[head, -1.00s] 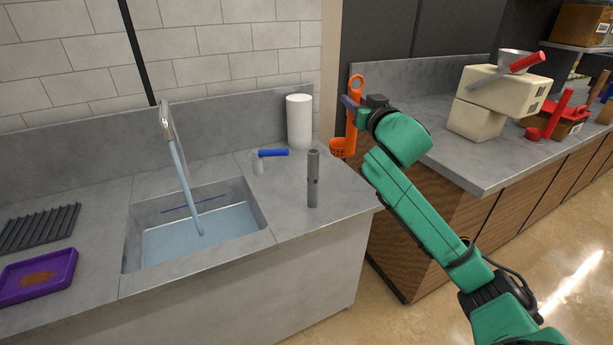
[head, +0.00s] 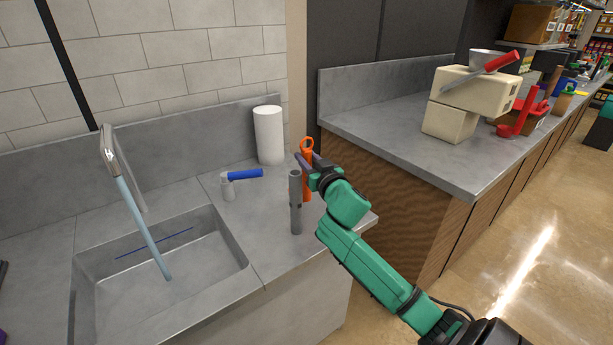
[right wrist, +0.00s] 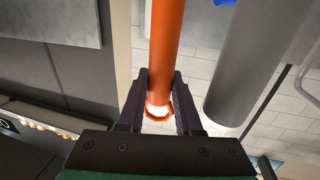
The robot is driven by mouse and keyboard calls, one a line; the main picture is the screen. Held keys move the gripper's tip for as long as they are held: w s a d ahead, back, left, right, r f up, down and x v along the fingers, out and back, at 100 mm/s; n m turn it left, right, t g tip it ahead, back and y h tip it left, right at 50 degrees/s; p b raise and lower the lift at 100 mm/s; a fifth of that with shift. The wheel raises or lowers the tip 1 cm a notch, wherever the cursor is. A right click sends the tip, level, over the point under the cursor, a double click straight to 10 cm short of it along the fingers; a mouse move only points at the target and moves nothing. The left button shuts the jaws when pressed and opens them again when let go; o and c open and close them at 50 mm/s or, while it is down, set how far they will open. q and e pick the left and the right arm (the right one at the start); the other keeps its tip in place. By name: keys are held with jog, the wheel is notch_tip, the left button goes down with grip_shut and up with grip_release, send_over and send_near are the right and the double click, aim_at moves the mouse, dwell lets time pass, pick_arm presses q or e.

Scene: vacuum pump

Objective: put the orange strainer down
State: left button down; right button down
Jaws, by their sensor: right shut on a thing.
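The orange strainer (head: 307,146) is in my right gripper (head: 308,166), beside the right end of the sink counter. Its ring-ended handle rises above the jaws; its lower part is mostly hidden behind the grey upright cylinder and my gripper in the head view. In the right wrist view, the orange handle (right wrist: 166,40) runs between the two dark fingers (right wrist: 160,102), which are shut on it. I cannot tell whether the strainer touches the counter. My left gripper is not in view.
A grey upright cylinder (head: 295,203) stands on the counter (head: 252,232) very close to the strainer. The sink (head: 150,275) lies left. A second counter (head: 400,140) on the right has open room.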

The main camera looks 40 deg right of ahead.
notch_tip(320, 180, down, 4)
jog(key=shift+s+f+b, duration=0.1)
jog(key=shift+f+b, duration=0.05)
jog(key=shift+b, duration=0.25)
jog(key=c, duration=0.9)
grip_release()
jog(key=shift+o, duration=0.2)
jog(key=shift+s, duration=0.1)
jog(key=v, duration=1.2)
jog(key=shift+b, duration=0.45)
